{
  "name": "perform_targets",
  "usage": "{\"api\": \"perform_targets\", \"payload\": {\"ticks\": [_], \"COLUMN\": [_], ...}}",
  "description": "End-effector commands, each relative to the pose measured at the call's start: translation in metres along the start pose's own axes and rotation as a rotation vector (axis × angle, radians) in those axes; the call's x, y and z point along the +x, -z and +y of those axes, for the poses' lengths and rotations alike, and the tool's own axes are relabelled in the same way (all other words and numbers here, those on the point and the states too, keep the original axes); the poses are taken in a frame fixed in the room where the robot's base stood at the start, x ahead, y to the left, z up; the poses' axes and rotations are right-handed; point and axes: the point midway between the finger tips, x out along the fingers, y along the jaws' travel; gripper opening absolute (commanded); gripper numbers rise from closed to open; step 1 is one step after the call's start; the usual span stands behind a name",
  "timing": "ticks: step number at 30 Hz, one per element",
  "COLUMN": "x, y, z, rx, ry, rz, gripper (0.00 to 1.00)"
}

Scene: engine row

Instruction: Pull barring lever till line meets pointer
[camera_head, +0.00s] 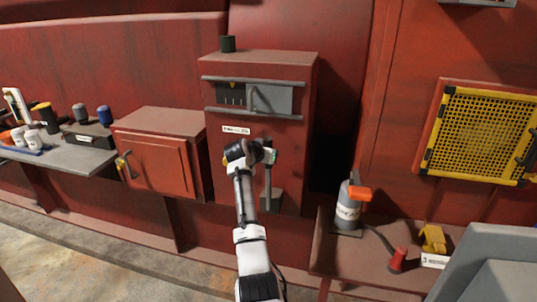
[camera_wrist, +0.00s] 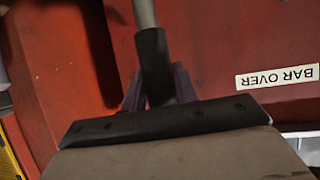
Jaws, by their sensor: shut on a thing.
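The barring lever (camera_head: 268,184) stands on the front of the red cabinet, above a small grey block at its foot. My gripper (camera_head: 268,154) is at the lever's upper end. In the wrist view, my gripper (camera_wrist: 158,92) is shut on the lever's black grip (camera_wrist: 153,58), with a finger on each side; the grey shaft runs on from the grip. The grey window (camera_head: 270,98) higher on the cabinet shows a small yellow mark, likely the pointer (camera_head: 232,84), with short pale marks below it. Whether a line meets it is too small to tell.
A "BAR OVER" label (camera_wrist: 278,77) appears upside down in the wrist view. A red box (camera_head: 160,165) and a bench with jars (camera_head: 85,155) stand left. A low table (camera_head: 325,250) with a grey, orange-topped can (camera_head: 348,208) stands right. A yellow grille (camera_head: 478,130) is on the right wall.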

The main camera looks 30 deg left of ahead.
Motion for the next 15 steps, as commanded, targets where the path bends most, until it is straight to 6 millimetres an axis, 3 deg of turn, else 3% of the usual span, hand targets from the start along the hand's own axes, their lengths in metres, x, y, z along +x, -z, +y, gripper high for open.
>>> {"api": "perform_targets", "payload": {"ticks": [8, 9, 13, 15], "x": [-0.0006, -0.0007, -0.0006, -0.0005], "y": [0.0063, 0.0065, 0.0055, 0.0046], "z": [0.0009, 0.0009, 0.0006, 0.0005], "rx": [0.003, 0.003, 0.003, 0.002], "ry": [0.004, 0.004, 0.004, 0.003], "rz": [0.013, 0.013, 0.011, 0.009], "gripper": [0.00, 0.32, 0.49, 0.50]}}
